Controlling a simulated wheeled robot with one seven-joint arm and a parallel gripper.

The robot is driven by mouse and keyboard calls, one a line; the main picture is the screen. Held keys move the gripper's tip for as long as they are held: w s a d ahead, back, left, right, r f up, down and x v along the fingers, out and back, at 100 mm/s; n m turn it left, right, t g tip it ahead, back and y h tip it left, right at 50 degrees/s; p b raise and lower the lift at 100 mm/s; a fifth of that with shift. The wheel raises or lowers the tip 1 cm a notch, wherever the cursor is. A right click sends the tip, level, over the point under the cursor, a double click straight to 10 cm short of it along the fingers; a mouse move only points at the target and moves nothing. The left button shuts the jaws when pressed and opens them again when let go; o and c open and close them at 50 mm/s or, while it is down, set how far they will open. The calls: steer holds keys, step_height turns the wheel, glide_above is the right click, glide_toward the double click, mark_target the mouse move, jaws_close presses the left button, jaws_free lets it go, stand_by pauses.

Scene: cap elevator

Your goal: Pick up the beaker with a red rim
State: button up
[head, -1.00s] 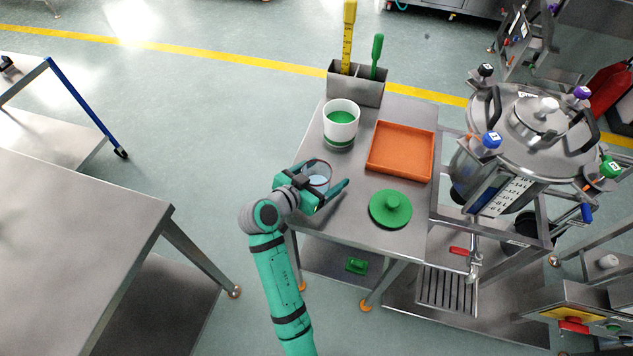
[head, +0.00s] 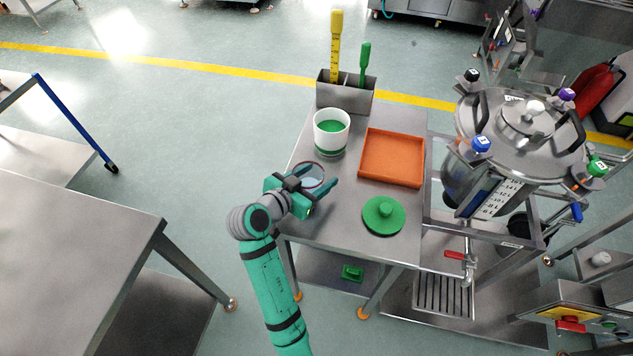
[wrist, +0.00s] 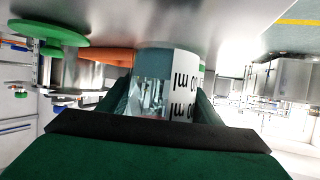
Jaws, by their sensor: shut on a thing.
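The beaker (head: 312,174) is clear glass with a red rim, at the left side of the steel table in the head view. My gripper (head: 318,186) is shut on it, with one finger on its near side; the other is mostly hidden. In the wrist view, the beaker (wrist: 150,97) sits between my fingers, with inverted "ml" marks visible there. I cannot tell whether its base touches the table.
A white pot (head: 331,146) with green contents stands behind the beaker. An orange tray (head: 392,158) and a green lid (head: 383,216) lie to the right. A steel holder (head: 345,95) with yellow and green tools stands at the back. A steel vessel (head: 515,140) is at the right.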

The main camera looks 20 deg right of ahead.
mark_target(304, 165)
steer(key=a+r, duration=0.5)
steer(key=shift+w+r, duration=0.1)
steer(key=shift+r, duration=0.2)
steer(key=a+r, duration=0.4)
steer(key=a, duration=0.5)
